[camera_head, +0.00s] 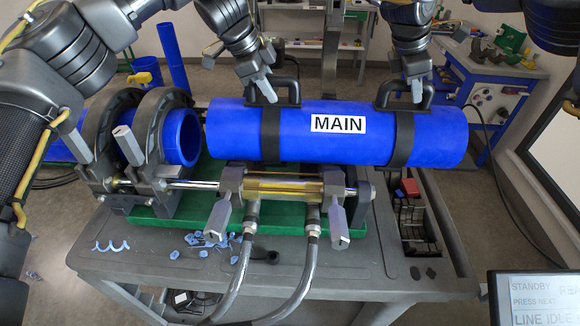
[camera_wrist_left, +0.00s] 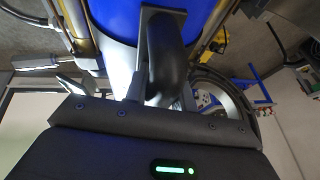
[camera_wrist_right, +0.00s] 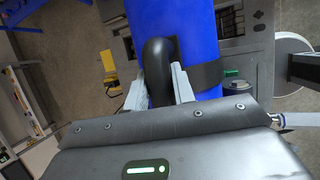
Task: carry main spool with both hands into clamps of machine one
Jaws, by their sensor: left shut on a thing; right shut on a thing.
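The main spool (camera_head: 340,132) is a blue pipe with a white MAIN label and two black straps with handles. It lies level above the right part of machine one, in line with a blue pipe (camera_head: 181,137) held in the left clamps (camera_head: 150,120). My left gripper (camera_head: 268,92) is shut on the spool's left handle (camera_wrist_left: 165,55). My right gripper (camera_head: 416,88) is shut on its right handle (camera_wrist_right: 158,65). A gap shows between the spool's left end and the pipe in the clamps. The right-hand clamps are largely hidden behind the spool, so I cannot tell whether it touches them.
The grey cart top (camera_head: 140,262) carries a green tray (camera_head: 180,222), blue shavings (camera_head: 205,242) and two hoses. A screen (camera_head: 535,298) reading STANDBY is at bottom right. A blue-framed bench (camera_head: 500,75) with fittings stands at back right.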

